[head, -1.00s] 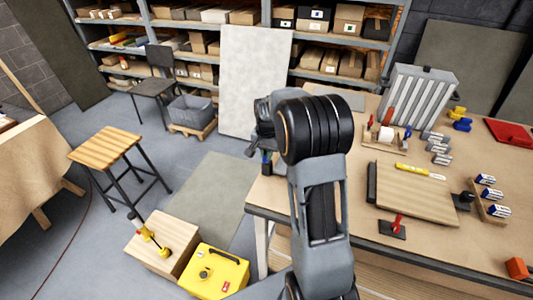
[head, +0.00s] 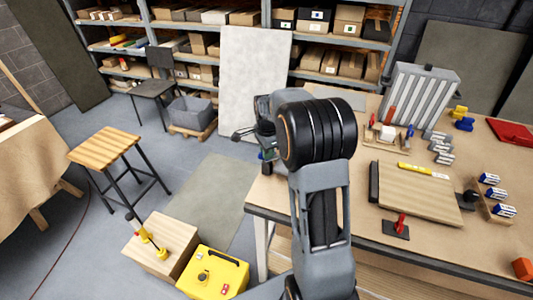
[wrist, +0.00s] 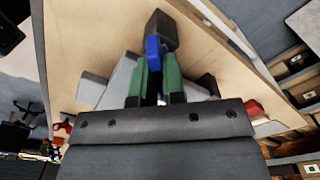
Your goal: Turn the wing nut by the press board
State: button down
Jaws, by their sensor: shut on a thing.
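My gripper (wrist: 155,60) is shut on a small blue piece in the wrist view, which looks like a wing nut (wrist: 153,47). The green finger pads lie on either side of it. A dark grey block (wrist: 161,24) shows just beyond the nut. In the head view my gripper (head: 267,150) is at the table's left edge, partly hidden behind my arm, and the nut cannot be made out clearly there. A wooden board (head: 415,193) that may be the press board lies on the table to the right, with a dark rail along its left side.
A red-handled piece on a dark base (head: 398,226) stands at the board's front. White-and-blue boxes (head: 488,179), a grey ribbed rack (head: 418,95) and an orange block (head: 523,268) are on the table (head: 345,226). A stool (head: 104,146) and yellow case (head: 213,272) stand left of it.

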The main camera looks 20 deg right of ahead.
jog(key=m, duration=0.4)
jog(key=shift+m+b, duration=0.3)
jog(key=shift+m, duration=2.1)
jog(key=c, duration=1.2)
grip_release()
notch_tip(320, 180, up, 14)
jog(key=b, duration=0.1)
jog(key=shift+f, duration=0.1)
